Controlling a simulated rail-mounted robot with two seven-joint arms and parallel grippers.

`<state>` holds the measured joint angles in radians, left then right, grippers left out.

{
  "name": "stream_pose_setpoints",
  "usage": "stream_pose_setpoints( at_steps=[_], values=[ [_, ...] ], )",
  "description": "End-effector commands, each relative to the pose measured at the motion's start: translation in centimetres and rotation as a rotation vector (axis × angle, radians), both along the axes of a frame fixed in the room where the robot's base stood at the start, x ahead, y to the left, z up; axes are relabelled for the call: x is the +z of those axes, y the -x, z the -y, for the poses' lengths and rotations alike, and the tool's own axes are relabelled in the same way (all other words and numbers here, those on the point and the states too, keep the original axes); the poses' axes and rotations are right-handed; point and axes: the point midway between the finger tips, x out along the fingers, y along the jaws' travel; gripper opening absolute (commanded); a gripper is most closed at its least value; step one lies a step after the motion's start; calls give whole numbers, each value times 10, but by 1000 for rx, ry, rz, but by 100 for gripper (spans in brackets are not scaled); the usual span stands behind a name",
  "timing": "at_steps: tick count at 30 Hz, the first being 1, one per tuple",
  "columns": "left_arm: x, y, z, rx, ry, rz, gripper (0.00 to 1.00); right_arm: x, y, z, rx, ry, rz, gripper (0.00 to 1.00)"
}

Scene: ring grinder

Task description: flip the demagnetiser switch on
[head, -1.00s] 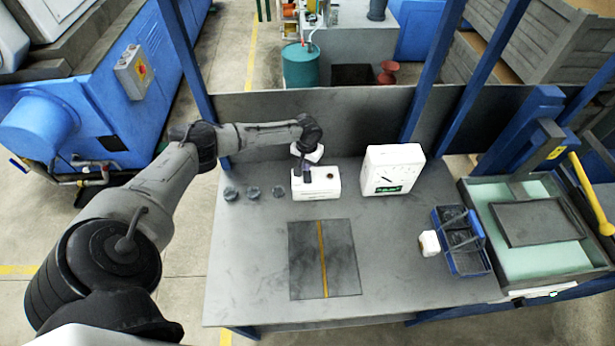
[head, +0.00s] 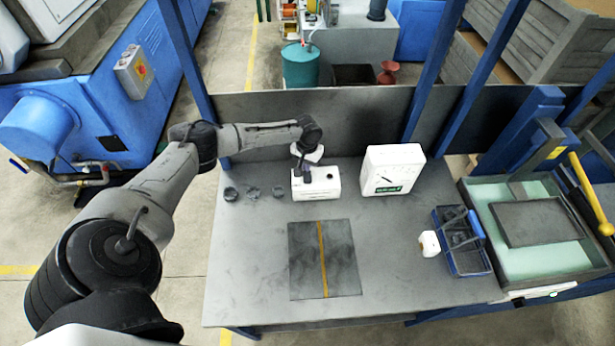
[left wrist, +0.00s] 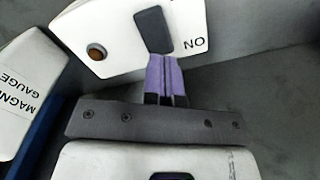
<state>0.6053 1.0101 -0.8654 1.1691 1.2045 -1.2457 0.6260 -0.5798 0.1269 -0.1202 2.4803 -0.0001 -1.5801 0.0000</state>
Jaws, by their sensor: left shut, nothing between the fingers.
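The demagnetiser is a white box (head: 322,184) near the back of the bench. In the left wrist view its white face (left wrist: 105,30) carries a dark switch (left wrist: 154,30), a copper-brown round button (left wrist: 96,53) and the word ON, seen upside down. My left gripper (head: 306,174) is over the left part of the box. Its purple fingers (left wrist: 163,64) are shut together and empty, with the tips at the near end of the switch. I cannot tell whether they touch it, or which way the switch is set. My right gripper is not in view.
The white magnetic gauge (head: 394,166) stands right of the demagnetiser. Several dark rings (head: 253,192) lie to its left. A dark mat with a yellow stripe (head: 322,262) lies in front. A blue divided bin (head: 471,264) and a small white object (head: 429,243) are farther right.

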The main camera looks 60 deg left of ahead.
Motion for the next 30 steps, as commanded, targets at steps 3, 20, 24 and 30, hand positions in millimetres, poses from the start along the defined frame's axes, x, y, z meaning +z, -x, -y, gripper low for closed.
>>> stream_pose_setpoints(
  at_steps=[3, 20, 24, 30],
  values=[
    [0, 0, 0, 0, 0, 0, 0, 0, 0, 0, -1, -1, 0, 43],
    [-1, 0, 0, 0, 0, 0, 0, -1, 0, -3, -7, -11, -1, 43],
    [-3, 0, 0, 0, 0, 0, 0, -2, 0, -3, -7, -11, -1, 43],
    [-6, 0, 0, 0, 0, 0, 0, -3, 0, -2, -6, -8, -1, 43]
  ],
)
